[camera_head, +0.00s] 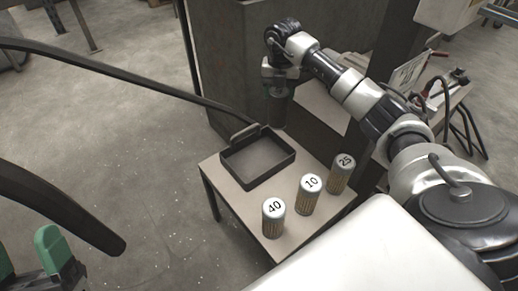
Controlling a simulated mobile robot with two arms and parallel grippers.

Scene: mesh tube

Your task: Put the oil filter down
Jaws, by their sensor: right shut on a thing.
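My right gripper (277,75) reaches out past the far side of a small table. It is shut on a dark cylinder, which looks like the oil filter (278,108). The filter hangs upright below the gripper, just behind the table's far right edge in the picture; its lower end is hard to make out against the dark background. My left gripper (30,256) shows at the lower left edge, partly cut off. Its green fingertips are apart with nothing seen between them.
The small table (228,190) bears an empty black tray (259,157) with a handle. Mesh filters marked 40 (273,222), 10 (307,199) and 25 (341,177) stand upright in a row beside it. A dark cabinet (235,60) stands behind.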

